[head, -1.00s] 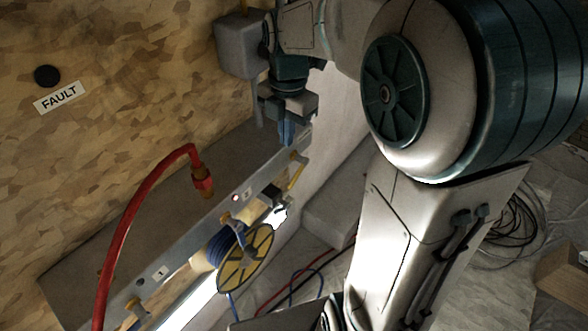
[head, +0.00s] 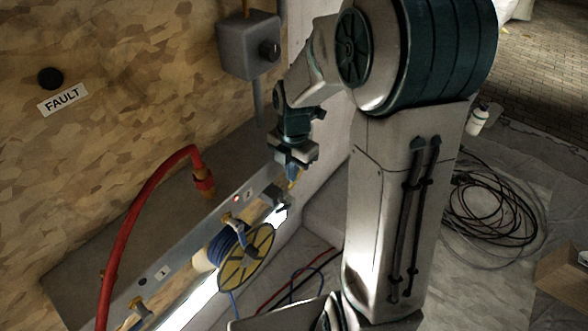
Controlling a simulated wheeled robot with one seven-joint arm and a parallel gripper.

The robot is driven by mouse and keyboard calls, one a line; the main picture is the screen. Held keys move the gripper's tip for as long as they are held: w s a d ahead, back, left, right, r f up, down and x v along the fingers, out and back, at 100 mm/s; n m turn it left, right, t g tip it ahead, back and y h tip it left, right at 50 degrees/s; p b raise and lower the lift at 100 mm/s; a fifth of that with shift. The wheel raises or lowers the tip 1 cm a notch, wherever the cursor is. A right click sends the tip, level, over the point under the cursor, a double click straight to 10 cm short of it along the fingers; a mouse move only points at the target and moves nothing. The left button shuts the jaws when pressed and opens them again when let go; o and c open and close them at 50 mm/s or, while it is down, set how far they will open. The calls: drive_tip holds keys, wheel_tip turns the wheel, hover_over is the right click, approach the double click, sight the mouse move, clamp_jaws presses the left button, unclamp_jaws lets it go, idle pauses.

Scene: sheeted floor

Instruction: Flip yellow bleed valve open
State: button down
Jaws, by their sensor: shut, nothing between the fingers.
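A yellow lever (head: 297,179) is at the far right end of the grey wall ledge, partly hidden by my gripper. Two more yellow-and-brass fittings sit along the ledge, one by the blue hose reel (head: 232,218) and one at the lower left (head: 137,308). Which way the lever is turned is hard to see.
A red hose (head: 140,205) arches over the ledge at the left. A grey switch box (head: 248,48) hangs on the wall above my gripper. A yellow-sided reel (head: 247,258) stands out in front of the ledge. Black cables (head: 500,205) lie coiled on the sheeted floor.

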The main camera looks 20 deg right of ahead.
drive_tip(key=shift+w+d+f, duration=0.1)
drive_tip(key=shift+d+f, duration=0.05)
drive_tip(key=shift+f, duration=0.2)
drive_tip(key=shift+f+b, duration=0.3)
drive_tip(key=shift+f, duration=0.15)
drive_tip(key=shift+r, duration=0.1)
drive_tip(key=shift+a+r+p, duration=0.25)
drive_tip(key=shift+r+p, duration=0.25)
wheel_tip(320, 180, up, 12)
drive_tip(key=s+a+p, duration=0.1)
drive_tip(key=s+a, duration=0.1)
